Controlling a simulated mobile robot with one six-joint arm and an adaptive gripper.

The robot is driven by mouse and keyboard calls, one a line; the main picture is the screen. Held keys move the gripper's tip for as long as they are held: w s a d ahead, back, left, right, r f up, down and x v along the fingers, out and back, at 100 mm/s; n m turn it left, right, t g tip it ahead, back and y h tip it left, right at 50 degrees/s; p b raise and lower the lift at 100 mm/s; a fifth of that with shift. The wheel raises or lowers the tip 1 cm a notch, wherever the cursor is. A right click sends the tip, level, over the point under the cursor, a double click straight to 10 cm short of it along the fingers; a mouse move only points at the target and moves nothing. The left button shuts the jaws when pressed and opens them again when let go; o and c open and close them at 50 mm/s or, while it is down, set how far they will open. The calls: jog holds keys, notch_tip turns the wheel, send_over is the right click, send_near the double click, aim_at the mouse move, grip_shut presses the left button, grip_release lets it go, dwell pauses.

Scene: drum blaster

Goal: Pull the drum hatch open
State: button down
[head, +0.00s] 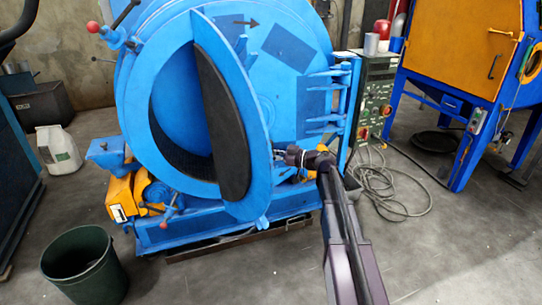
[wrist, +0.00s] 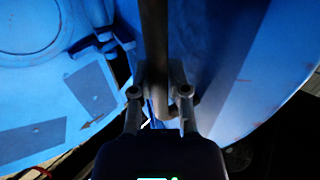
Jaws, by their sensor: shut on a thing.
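The blue drum (head: 290,90) has a round front opening framed by a blue ring (head: 133,110). The drum hatch (head: 257,130), a blue disc with a black inner pad (head: 220,125), stands swung out from the opening at a steep angle, leaving a dark gap at left. My gripper (head: 283,152) is at the right side of the hatch, its fingers partly hidden there. In the wrist view my gripper (wrist: 160,95) is shut on a dark upright handle bar (wrist: 154,40), with one finger on each side. The hatch's blue face (wrist: 235,60) fills the right.
A control box with buttons (head: 375,95) and loose grey cables (head: 385,190) are right of the drum. A blue-and-orange cabinet (head: 450,50) stands further right. A dark bucket (head: 85,265) and white jug (head: 58,150) are at left. Floor in front is clear.

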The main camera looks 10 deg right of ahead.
jog(key=shift+s, duration=0.1)
jog(key=c, duration=0.6)
grip_release()
jog(key=shift+a, duration=0.15)
